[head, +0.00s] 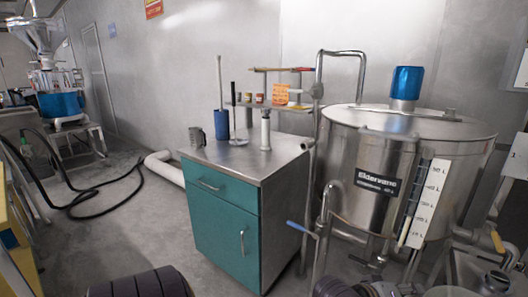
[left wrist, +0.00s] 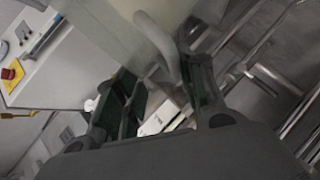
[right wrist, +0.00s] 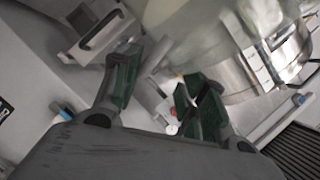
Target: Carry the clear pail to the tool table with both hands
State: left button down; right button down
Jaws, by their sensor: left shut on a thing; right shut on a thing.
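The tool table (head: 235,154) is a teal cabinet with a metal top, standing mid-view in the head view. The clear pail is outside the head view. A pale see-through wall, apparently the pail (left wrist: 115,32), crosses the top of the left wrist view; a similar pale surface (right wrist: 172,14) is at the top of the right wrist view. My left gripper (left wrist: 165,88) is shut on a pale curved handle of it. My right gripper (right wrist: 158,92) is shut on a pale part, apparently its other handle; the contact is partly hidden. Neither gripper shows in the head view.
A grey jug (head: 197,137), a blue canister (head: 220,129) and upright tools stand on the table's back part; its front is bare. A large steel tank (head: 350,170) with pipes stands right of it. A black hose (head: 85,205) lies on the floor at left.

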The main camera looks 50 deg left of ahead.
aim_at(246, 160)
jog(key=k+j+u, duration=0.25)
jog(key=j, duration=0.35)
jog(key=j+u, duration=0.25)
jog(key=j, duration=0.3)
jog(key=j+u, duration=0.2)
jog(key=j, duration=0.45)
